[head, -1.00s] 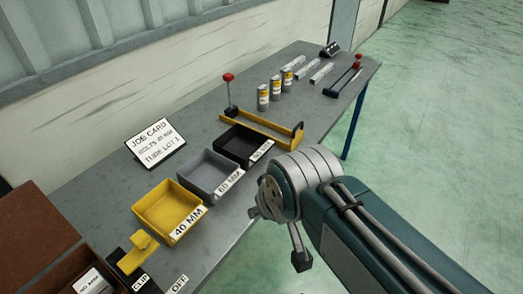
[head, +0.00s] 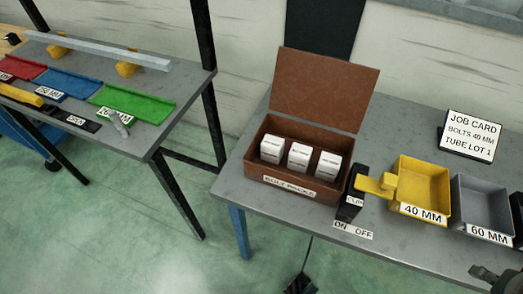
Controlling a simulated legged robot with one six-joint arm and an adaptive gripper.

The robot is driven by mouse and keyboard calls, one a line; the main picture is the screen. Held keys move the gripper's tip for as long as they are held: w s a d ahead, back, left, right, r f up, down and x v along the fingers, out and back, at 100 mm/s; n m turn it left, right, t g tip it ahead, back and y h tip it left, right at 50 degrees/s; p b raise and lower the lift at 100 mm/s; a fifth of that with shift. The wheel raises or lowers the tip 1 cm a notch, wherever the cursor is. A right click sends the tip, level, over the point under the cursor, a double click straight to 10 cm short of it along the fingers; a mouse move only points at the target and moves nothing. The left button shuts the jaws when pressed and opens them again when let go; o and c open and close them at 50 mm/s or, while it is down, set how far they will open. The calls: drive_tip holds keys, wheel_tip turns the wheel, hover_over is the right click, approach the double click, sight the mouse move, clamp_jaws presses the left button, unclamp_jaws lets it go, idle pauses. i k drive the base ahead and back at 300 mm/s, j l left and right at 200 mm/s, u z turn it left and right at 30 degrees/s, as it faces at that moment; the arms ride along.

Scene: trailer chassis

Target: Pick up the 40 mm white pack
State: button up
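Three white packs stand upright side by side in an open brown box (head: 252,164) labelled "BOLT PACKS": a left pack (head: 271,149), a middle pack (head: 299,157) and a right pack (head: 329,165). Their print is too small to read, so I cannot tell which is the 40 mm one. The box lid is up at the back. A small dark part of my gripper (head: 490,275) shows at the bottom right corner, well right of the box and apart from the packs. Most of it is out of frame, and its opening cannot be judged.
A second table (head: 150,133) with coloured trays stands left, across a floor gap.

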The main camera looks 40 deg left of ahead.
sight(272, 148)
drive_tip(key=u, duration=1.9)
drive_tip(key=i+j, duration=0.45)
drive_tip(key=j, duration=0.15)
drive_tip(key=i+j, duration=0.45)
drive_tip(key=j+z, duration=0.05)
drive_tip(key=j, duration=0.05)
